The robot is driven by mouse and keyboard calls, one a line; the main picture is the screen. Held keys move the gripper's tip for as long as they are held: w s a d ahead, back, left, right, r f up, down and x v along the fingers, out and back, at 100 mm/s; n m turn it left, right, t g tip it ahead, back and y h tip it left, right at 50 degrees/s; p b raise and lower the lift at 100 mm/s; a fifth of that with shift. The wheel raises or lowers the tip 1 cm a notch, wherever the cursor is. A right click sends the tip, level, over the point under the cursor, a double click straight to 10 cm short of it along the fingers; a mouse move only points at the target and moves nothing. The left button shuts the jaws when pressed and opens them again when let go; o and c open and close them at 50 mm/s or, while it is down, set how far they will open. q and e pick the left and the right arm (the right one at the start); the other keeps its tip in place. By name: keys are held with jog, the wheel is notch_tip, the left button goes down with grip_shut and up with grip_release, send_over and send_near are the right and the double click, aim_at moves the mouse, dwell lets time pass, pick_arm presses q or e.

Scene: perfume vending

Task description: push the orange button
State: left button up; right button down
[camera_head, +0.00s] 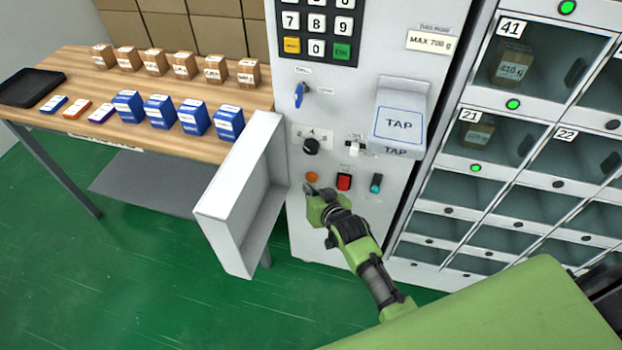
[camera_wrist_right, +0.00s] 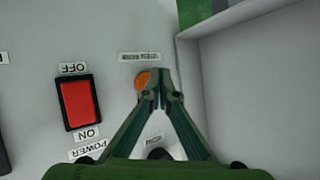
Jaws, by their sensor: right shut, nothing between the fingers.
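The orange button (camera_head: 312,177) is a small round button low on the white machine's control panel, left of the red switch. In the right wrist view the orange button (camera_wrist_right: 142,79) shows partly behind my right gripper (camera_wrist_right: 162,74). That gripper is shut and empty, its fingertips overlapping the button's right edge in the picture. I cannot tell whether the tips touch it. In the head view my right gripper (camera_head: 311,190) is just below the button. My left gripper is not in view.
A red power switch (camera_wrist_right: 79,102) is beside the button, and a green switch (camera_head: 376,183) is farther right. An open white door (camera_head: 238,200) sticks out left of the panel, close to my gripper. A black knob (camera_head: 311,146) is above. Lockers (camera_head: 480,180) stand at right.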

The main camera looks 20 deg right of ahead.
jog(key=shift+w+d, duration=0.25)
jog(key=shift+w, duration=0.1)
jog(key=shift+w+d, duration=0.2)
jog(key=shift+w, duration=0.15)
dwell(0.9)
dwell(0.3)
jog(key=shift+s+a+p, duration=0.45)
jog(key=shift+s+p, duration=0.2)
jog(key=shift+s, duration=0.05)
